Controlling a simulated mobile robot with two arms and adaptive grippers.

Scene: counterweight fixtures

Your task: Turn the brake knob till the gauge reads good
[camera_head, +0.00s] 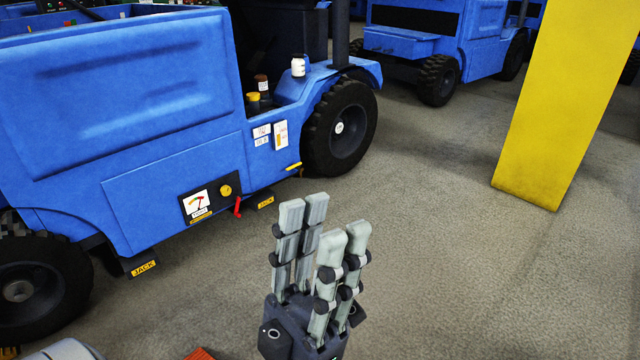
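The gauge (196,204) is a small white dial with a coloured arc on a black panel, low on the side of the blue truck (120,110). Its needle reading is too small to tell. A round yellow knob (226,190) sits on the same panel, just right of the gauge. A red lever (238,207) hangs at the panel's right end. My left gripper (318,228) points up, to the right of the panel and apart from it. Its fingers are spread with an empty gap between them. My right gripper is not in view.
Black and yellow JACK labels mark blocks (265,202) under the truck's lower edge. Its black wheel (340,127) stands right of the panel. A yellow pillar (560,100) rises at the right. The grey floor (450,270) is clear between. Another blue truck (440,35) stands behind.

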